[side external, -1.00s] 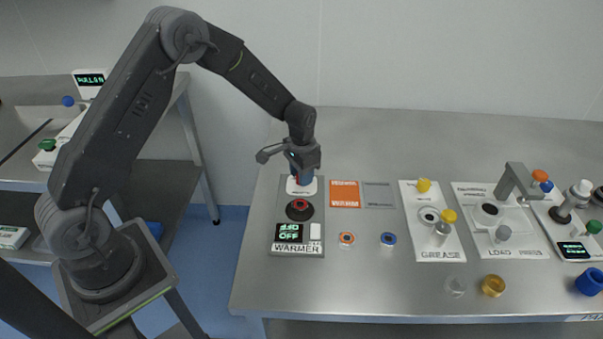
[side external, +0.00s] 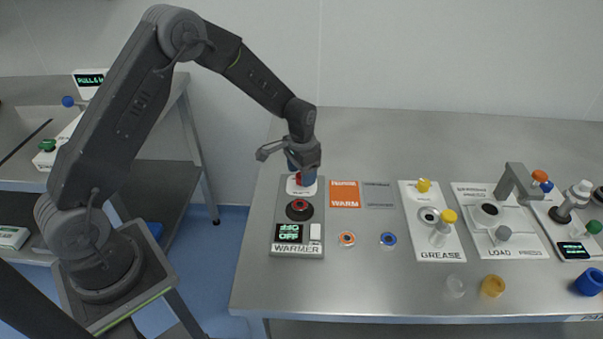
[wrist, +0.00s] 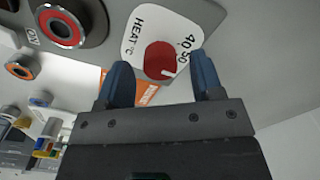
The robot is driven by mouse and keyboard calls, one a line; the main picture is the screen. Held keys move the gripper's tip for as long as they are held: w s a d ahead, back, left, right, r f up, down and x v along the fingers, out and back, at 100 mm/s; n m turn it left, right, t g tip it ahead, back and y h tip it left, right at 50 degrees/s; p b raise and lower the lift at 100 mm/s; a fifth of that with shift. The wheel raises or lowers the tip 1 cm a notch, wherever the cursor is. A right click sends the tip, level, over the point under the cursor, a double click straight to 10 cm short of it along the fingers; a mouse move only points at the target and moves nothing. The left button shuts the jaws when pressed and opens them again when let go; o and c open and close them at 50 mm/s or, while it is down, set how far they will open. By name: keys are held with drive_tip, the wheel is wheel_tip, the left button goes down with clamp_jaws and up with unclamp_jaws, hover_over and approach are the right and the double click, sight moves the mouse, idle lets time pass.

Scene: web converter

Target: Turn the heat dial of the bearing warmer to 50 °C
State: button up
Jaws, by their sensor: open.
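The dial also shows in the side view, partly hidden under my gripper (side external: 303,177).
A black round warmer seat with a red ring (side external: 299,209) lies just in front of the dial. An orange WARM card (side external: 345,194) and a grey card (side external: 378,194) lie to the right. Orange and blue rings (side external: 388,239) lie nearby. The grease station (side external: 432,221) stands further right.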

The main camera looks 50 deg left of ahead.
wheel_tip(320, 180, up, 13)
idle(0.3)
drive_tip(key=shift+r, duration=0.1)
drive_tip(key=s+d+r+n+t, duration=0.1)
drive_tip(key=s+d+r+t, duration=0.25)
drive_tip(key=s+r, duration=0.9)
drive_tip(key=s+d+n+t, duration=0.1)
drive_tip(key=s+d+t, duration=0.1)
drive_tip(key=s, duration=1.2)
drive_tip(key=shift+s+d, duration=0.15)
drive_tip(key=shift+s, duration=0.15)
